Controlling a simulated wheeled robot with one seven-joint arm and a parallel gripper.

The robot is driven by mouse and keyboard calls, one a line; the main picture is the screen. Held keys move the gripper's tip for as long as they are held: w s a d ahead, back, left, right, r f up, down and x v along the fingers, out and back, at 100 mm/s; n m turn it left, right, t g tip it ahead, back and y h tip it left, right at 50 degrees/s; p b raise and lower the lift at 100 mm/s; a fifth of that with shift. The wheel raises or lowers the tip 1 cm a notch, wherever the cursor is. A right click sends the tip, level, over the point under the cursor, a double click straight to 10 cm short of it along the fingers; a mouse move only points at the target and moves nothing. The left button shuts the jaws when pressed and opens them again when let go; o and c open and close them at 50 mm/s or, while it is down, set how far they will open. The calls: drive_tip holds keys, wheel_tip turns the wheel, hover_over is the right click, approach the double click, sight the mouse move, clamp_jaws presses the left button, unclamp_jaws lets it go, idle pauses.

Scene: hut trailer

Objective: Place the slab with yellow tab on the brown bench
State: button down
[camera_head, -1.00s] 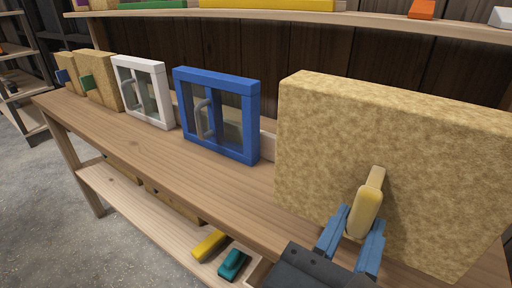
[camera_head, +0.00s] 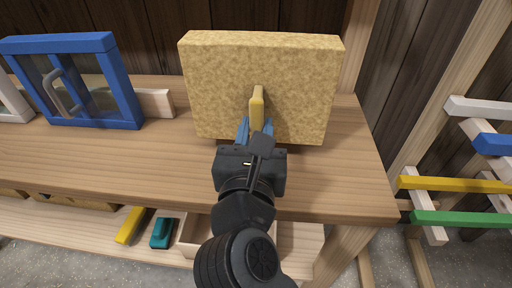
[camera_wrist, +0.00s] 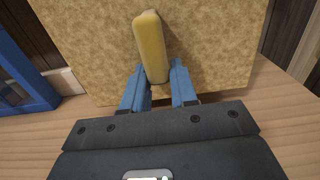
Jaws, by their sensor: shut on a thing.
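The tan speckled slab (camera_head: 300,85) stands upright over the right part of the brown wooden bench (camera_head: 345,185). Its pale yellow tab (camera_head: 257,105) sticks out from the face toward me. My gripper (camera_head: 256,130) is shut on the tab, with a blue finger on each side. In the wrist view, the tab (camera_wrist: 150,45) sits between the fingers (camera_wrist: 158,85) and the slab (camera_wrist: 215,50) fills the area behind. I cannot tell whether the slab's lower edge rests on the bench or hangs just above it.
A blue-framed glass panel (camera_head: 112,85) stands on the bench to the left, with a pale wooden block (camera_head: 157,103) beside it. The bench top in front is clear. A lower shelf holds a yellow bar (camera_head: 130,225) and a teal object (camera_head: 161,232). A rack with coloured bars (camera_head: 455,184) stands at right.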

drive_tip(key=shift+f+b, duration=0.35)
drive_tip(key=shift+f, duration=1.65)
drive_tip(key=c, duration=0.9)
unclamp_jaws()
drive_tip(key=shift+f, duration=0.15)
drive_tip(key=shift+s+r, duration=0.1)
drive_tip(key=shift+r, duration=0.1)
drive_tip(key=s, duration=0.6)
drive_tip(key=s+b, duration=0.1)
drive_tip(key=s, duration=0.5)
drive_tip(key=shift+a, duration=0.2)
drive_tip(key=shift+w, duration=0.1)
